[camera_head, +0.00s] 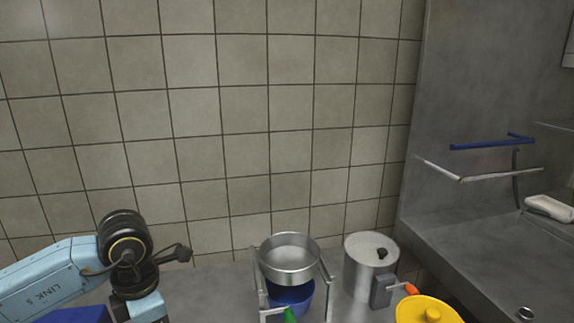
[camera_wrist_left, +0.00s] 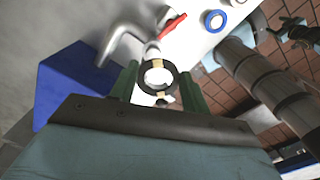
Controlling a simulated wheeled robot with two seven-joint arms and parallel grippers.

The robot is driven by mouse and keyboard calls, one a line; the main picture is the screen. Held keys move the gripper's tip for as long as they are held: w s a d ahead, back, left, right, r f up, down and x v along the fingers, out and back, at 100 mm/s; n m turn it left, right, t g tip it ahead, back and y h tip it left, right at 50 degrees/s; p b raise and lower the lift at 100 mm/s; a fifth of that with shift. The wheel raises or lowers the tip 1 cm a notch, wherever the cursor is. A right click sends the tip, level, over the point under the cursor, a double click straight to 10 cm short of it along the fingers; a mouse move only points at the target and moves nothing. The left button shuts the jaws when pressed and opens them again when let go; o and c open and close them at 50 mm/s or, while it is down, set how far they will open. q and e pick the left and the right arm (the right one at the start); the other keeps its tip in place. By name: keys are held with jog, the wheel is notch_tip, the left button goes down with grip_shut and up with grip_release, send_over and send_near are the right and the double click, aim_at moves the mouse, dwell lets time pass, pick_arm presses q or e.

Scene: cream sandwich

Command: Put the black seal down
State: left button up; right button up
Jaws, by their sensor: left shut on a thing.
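The black seal (camera_wrist_left: 143,78) is a dark ring in the left wrist view. It sits between the green fingers of my left gripper (camera_wrist_left: 158,84), which is shut on it. A light surface shows through the ring's opening. In the head view my light blue left arm comes in at the lower left, and its gripper and the seal are out of the picture. My right gripper is not seen in either view.
A lidded steel pot (camera_head: 371,262) and a yellow lid (camera_head: 425,310) are to the right. A blue block (camera_wrist_left: 70,85) and a blue-and-white ring (camera_wrist_left: 213,20) show in the wrist view.

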pick_arm(q)
jog(key=m, duration=0.6)
jog(key=d+m, duration=0.1)
jog(key=m, duration=0.3)
jog(key=shift+w+r, duration=0.1)
jog(key=shift+r, duration=0.05)
jog(key=m, duration=0.3)
jog(key=shift+d+m, duration=0.3)
jog(key=shift+m, duration=0.1)
jog(key=m, duration=0.8)
jog(key=d+m, duration=0.1)
jog(key=m, duration=0.3)
jog(key=shift+w+r, duration=0.1)
jog(key=shift+r, duration=0.1)
